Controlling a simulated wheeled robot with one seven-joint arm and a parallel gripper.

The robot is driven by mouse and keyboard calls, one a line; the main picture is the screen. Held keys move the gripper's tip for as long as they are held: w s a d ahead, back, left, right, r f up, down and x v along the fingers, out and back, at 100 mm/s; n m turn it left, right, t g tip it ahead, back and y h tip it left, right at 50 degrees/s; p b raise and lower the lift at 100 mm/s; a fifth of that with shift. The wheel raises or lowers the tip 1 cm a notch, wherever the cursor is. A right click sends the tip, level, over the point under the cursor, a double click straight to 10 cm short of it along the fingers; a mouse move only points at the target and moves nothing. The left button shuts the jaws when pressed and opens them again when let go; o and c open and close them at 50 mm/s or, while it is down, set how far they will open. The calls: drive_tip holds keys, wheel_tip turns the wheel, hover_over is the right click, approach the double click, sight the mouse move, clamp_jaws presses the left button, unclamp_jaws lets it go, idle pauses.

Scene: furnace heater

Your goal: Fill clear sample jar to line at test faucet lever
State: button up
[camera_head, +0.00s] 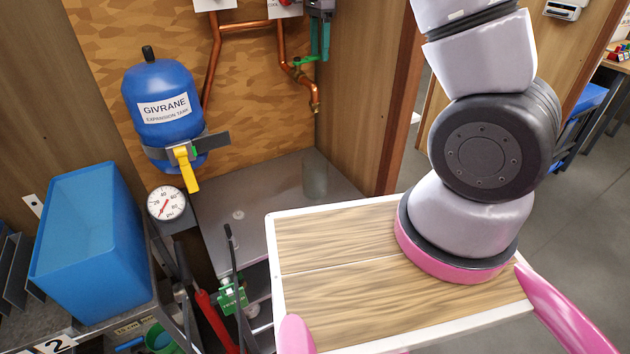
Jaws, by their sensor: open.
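The clear sample jar (315,179) stands upright on the grey metal surface (265,205), near its back right corner. It is see-through and faint, and I cannot make out a fill line or any water in it. Above it, a copper pipe ends in a brass faucet spout (315,104) pointing down. A small green lever (303,59) sits on the pipe just above the spout. The jar appears roughly below the spout, with a clear gap between them. My arm rises on the right and leaves the top of the picture. My gripper is out of view.
A blue expansion tank (163,95) with a yellow-handled valve (187,168) hangs left of the pipes. A pressure gauge (166,204) and blue bin (90,245) stand at left. A wooden wall (366,90) borders the jar's right. Bare grey metal lies left of the jar.

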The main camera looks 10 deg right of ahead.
clamp_jaws()
drive_tip(key=s+m, duration=0.1)
drive_tip(key=m, duration=0.1)
drive_tip(key=s+m, duration=0.1)
drive_tip(key=m, duration=0.1)
drive_tip(key=shift+s+d, duration=0.15)
drive_tip(key=shift+s, duration=0.05)
drive_tip(key=s+m, duration=0.1)
drive_tip(key=m, duration=0.1)
drive_tip(key=s+m, duration=0.1)
drive_tip(key=m, duration=0.1)
drive_tip(key=shift+s+a, duration=0.15)
drive_tip(key=shift+a, duration=0.15)
